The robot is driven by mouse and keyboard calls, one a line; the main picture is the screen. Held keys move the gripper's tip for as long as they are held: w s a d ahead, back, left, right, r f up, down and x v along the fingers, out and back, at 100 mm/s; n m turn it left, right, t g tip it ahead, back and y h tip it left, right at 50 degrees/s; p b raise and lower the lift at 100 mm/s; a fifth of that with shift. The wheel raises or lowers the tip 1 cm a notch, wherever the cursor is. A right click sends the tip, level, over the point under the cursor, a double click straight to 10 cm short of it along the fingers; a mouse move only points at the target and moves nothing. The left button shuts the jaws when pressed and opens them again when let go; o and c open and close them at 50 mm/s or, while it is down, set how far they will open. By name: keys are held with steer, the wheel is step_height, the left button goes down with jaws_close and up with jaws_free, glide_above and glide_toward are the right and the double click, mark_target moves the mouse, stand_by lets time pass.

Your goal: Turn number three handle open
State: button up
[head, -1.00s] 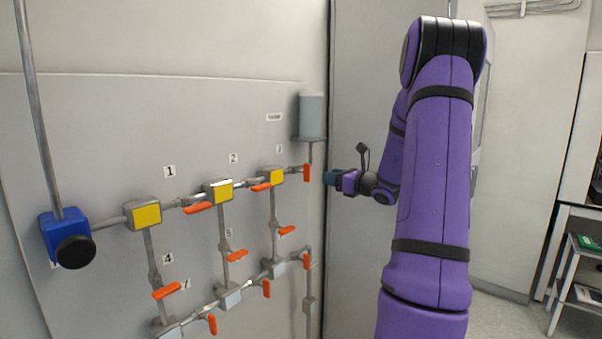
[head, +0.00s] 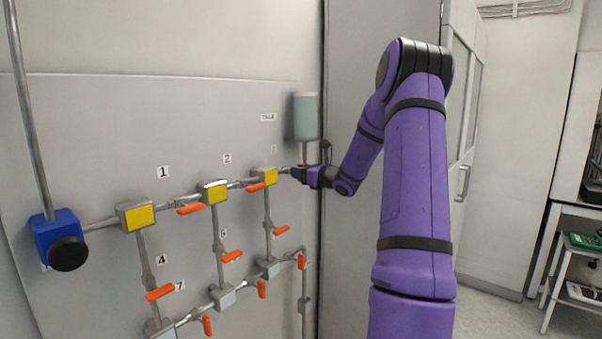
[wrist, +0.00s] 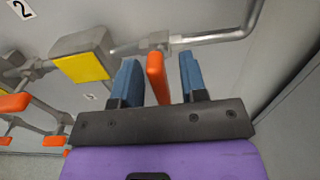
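The number three handle is an orange lever (wrist: 156,78) on the pipe right of the last yellow-faced block (head: 264,176). In the wrist view it lies between the two blue fingers of my gripper (wrist: 159,70), with a gap on each side, and its pivot end is just past the fingertips. My gripper is open. In the head view my gripper (head: 296,173) is at the right end of the top pipe row and covers most of this handle. The label above that block is too small to read clearly now.
The number two handle (head: 255,187) is left of my gripper, and the number one handle (head: 190,209) is farther left. Lower orange handles (head: 281,231) sit below. A grey cylinder (head: 305,117) hangs just above my gripper. A tall cabinet (head: 345,255) stands right of the panel.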

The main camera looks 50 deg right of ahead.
jaws_close()
